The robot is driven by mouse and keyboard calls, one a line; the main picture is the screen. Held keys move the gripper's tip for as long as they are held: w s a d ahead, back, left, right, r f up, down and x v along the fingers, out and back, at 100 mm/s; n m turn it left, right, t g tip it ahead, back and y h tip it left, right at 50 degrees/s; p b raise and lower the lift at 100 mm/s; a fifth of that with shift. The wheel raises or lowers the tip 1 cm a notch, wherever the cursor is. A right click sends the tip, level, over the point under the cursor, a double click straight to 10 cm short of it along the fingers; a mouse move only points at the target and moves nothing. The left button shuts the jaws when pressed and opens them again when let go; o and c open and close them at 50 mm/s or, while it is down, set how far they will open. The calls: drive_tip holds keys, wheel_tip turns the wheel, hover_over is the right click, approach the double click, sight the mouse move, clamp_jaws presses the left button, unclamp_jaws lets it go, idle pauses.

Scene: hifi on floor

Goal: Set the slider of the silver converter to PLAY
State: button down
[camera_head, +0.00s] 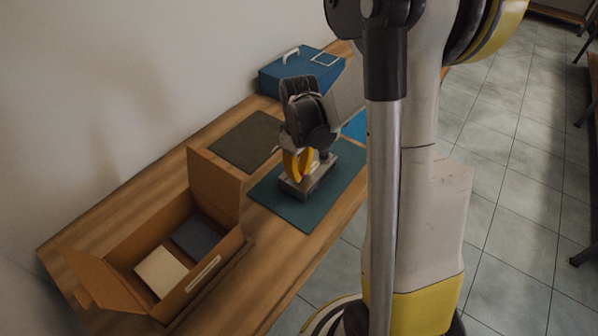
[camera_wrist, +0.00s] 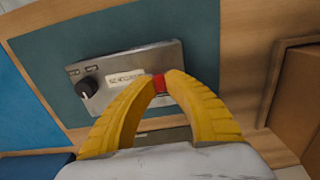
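The silver converter (camera_head: 293,188) lies on a dark teal mat on the bench. In the wrist view the converter (camera_wrist: 112,88) shows a black knob (camera_wrist: 87,87) at its left end and a pale label in the middle. A small red piece (camera_wrist: 159,84), which looks like the slider, is at its right part. My gripper (camera_head: 300,176) is down at the converter. In the wrist view the yellow fingers of my gripper (camera_wrist: 161,86) close in on both sides of the red piece, with no gap visible. The slider's track and any PLAY marking are hidden or unreadable.
An open cardboard box (camera_head: 222,258) with a white and a dark item stands at the front left. A dark olive mat (camera_head: 245,140) lies behind the teal mat (camera_head: 283,211). A blue case (camera_head: 285,75) stands at the back, against the wall side.

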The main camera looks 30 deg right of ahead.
sight(293, 184)
drive_tip(key=shift+s+a, duration=0.3)
drive_tip(key=shift+a, duration=0.4)
drive_tip(key=shift+s+a, duration=0.25)
drive_tip(key=shift+a, duration=0.4)
drive_tip(key=c, duration=1.4)
unclamp_jaws()
wheel_tip(293, 184, up, 12)
